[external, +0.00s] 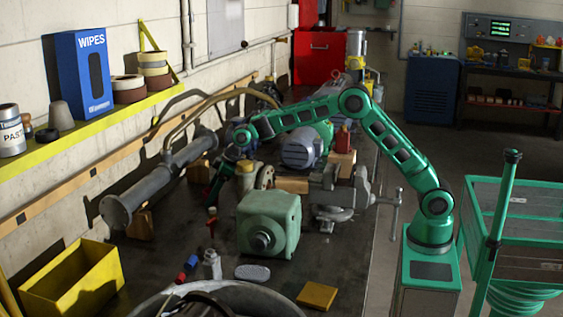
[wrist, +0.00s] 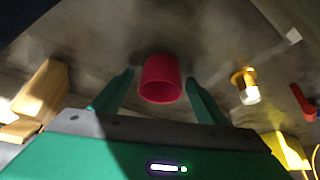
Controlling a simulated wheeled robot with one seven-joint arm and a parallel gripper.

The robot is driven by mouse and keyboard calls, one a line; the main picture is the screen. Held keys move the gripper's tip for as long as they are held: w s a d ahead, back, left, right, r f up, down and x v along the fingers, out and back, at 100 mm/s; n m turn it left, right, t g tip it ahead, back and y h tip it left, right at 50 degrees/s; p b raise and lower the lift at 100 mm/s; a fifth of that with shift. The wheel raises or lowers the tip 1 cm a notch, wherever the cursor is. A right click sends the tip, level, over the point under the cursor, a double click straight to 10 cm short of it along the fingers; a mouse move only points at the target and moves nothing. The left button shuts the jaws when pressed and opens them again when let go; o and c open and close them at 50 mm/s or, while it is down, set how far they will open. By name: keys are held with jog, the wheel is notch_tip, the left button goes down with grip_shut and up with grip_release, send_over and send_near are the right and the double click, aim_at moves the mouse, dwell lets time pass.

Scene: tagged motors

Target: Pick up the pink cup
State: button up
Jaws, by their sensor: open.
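The pink cup (wrist: 160,79) shows in the wrist view as a reddish-pink cylinder on the dark bench top. It lies between the two green fingers of my gripper (wrist: 158,88), which are spread apart on its left and right. A gap shows on each side, so the fingers do not appear to touch it. In the external view my gripper (external: 216,190) reaches down over the bench behind the green motor housing. I cannot clearly make out the cup there.
In the wrist view a wooden block (wrist: 42,92) is at left, and a brass fitting (wrist: 244,84) and a red-handled part (wrist: 303,101) are at right. In the external view a green motor housing (external: 268,222), a grey pipe (external: 160,180) and a vise (external: 330,190) crowd the bench.

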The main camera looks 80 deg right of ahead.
jog(key=shift+w+f, duration=0.15)
jog(key=shift+f, duration=0.05)
jog(key=c, duration=1.1)
jog(key=shift+r, duration=0.1)
notch_tip(320, 180, up, 10)
